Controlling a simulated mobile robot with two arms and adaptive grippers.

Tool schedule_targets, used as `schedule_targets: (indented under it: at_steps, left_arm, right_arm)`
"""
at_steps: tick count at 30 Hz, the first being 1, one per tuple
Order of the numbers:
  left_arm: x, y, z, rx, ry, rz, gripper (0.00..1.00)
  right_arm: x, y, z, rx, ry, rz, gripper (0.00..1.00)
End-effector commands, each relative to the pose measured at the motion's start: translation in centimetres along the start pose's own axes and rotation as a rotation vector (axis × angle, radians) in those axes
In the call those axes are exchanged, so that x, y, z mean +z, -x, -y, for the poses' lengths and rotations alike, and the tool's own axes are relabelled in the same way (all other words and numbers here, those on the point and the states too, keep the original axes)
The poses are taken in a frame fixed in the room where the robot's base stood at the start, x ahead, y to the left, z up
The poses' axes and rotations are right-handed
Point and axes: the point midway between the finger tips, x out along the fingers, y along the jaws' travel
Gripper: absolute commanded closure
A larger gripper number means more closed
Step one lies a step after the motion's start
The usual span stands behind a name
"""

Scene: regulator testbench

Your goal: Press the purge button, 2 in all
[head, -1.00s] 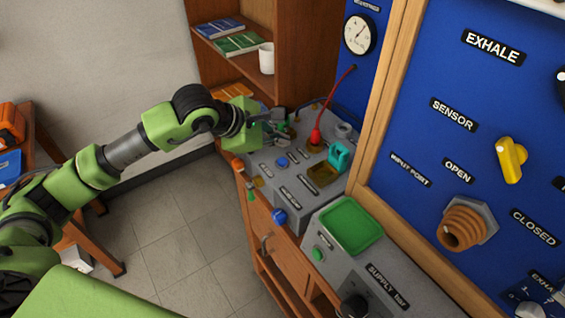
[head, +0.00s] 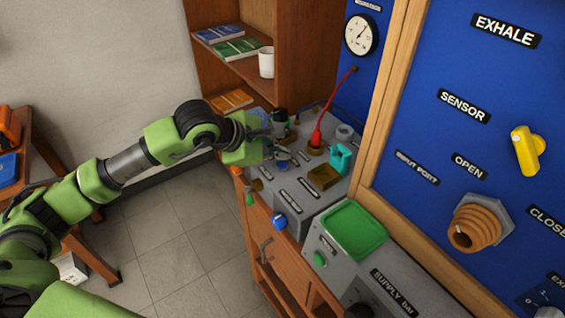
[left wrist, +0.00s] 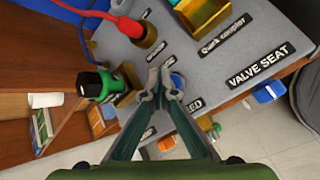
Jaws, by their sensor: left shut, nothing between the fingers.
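A small blue button (head: 282,165) sits on the grey bench panel (head: 297,203) in the head view. It also shows in the left wrist view (left wrist: 178,80), partly hidden behind a finger. Its label cannot be read, so I cannot tell for sure that it is the purge button. My left gripper (head: 283,151) is shut and empty, low over the panel beside the blue button. In the left wrist view its fingertips (left wrist: 160,76) are together just left of the button. I cannot tell whether they touch it. My right gripper is not in view.
A red plug with a cable (head: 316,138), a teal fitting (head: 340,158) and a brass block (head: 323,177) stand on the panel. A black and green fitting (left wrist: 96,84) is close left of the fingers. A blue knob (head: 280,221) is on the front side.

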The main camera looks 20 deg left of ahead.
Motion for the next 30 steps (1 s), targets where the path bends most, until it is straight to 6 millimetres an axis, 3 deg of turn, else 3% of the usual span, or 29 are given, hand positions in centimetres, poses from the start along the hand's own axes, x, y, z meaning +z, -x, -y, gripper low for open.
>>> schedule_targets:
  at_steps: [22, 30]
  left_arm:
    - [0.0, 0.0, 0.0, 0.0, 0.0, 0.0, 1.0]
    - [-0.4, -0.5, 0.4, 0.0, 0.0, 0.0, 1.0]
  right_arm:
    - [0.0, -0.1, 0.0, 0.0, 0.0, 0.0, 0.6]
    - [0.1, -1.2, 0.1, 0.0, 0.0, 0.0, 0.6]
